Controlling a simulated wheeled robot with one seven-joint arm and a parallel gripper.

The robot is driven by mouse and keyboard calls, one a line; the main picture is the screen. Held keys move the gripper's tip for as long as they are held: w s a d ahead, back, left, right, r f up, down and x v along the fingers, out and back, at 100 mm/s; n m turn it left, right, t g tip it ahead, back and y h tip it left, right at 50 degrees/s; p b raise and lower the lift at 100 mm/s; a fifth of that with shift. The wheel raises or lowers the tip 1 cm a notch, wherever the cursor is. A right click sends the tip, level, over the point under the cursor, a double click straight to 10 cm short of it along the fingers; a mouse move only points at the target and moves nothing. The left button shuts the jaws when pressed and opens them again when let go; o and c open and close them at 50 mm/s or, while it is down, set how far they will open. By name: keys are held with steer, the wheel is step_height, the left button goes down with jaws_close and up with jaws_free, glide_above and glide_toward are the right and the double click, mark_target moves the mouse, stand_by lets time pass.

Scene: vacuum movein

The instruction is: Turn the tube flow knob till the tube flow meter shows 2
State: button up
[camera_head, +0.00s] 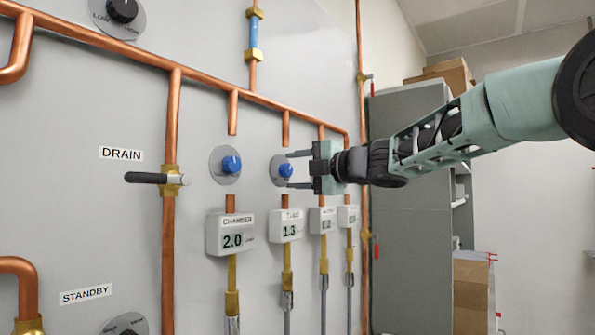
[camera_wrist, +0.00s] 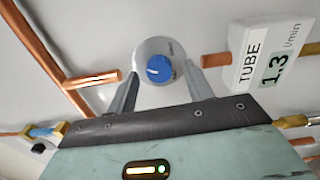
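The blue tube flow knob (camera_head: 285,170) sits on a round grey dial plate on the panel, above the tube meter. The tube flow meter (camera_head: 285,227) reads 1.3. In the wrist view the knob (camera_wrist: 159,68) shows a white pointer mark, and the meter (camera_wrist: 270,65) is labelled TUBE and also reads 1.3. My gripper (camera_head: 290,170) is at the knob, with one finger above it and one below in the head view. In the wrist view its fingers (camera_wrist: 164,80) stand apart, with gaps between them and the knob. I cannot tell how deep the fingertips reach.
The chamber knob (camera_head: 231,164) and its meter (camera_head: 231,235), reading 2.0, are to the left. Two more meters (camera_head: 322,220) (camera_head: 347,218) are to the right, their knobs hidden behind my gripper. A drain lever (camera_head: 146,178) juts out at left. Copper pipes (camera_head: 172,120) cross the panel.

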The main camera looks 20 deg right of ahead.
steer(key=b+v, duration=0.3)
steer(key=v, duration=1.4)
steer(key=shift+s, duration=0.15)
steer(key=w+a+f+m+h, duration=0.2)
steer(key=a+f+m+h, duration=0.1)
steer(key=a+f+m, duration=0.4)
steer(key=w+a+f+m+h, duration=0.25)
steer(key=f+m, duration=0.25)
steer(key=f, duration=0.4)
steer(key=s+a+f+m+g+h, duration=0.25)
steer(key=s+a+f+g, duration=0.2)
steer(key=f, duration=0.55)
steer(key=s+a+f+m+g, duration=0.1)
steer(key=s+f+g, duration=0.2)
steer(key=s+f, duration=0.3)
steer(key=s+a+f+m+g+h, duration=0.1)
steer(key=s+f+g, duration=0.2)
steer(key=s, duration=0.9)
steer(key=s+f+m+g+h, duration=0.1)
steer(key=s+f+g, duration=0.3)
steer(key=s+f, duration=0.5)
steer(key=shift+s+a+f+m, duration=0.3)
steer(key=shift+a+f+m, duration=0.05)
steer(key=shift+a, duration=0.05)
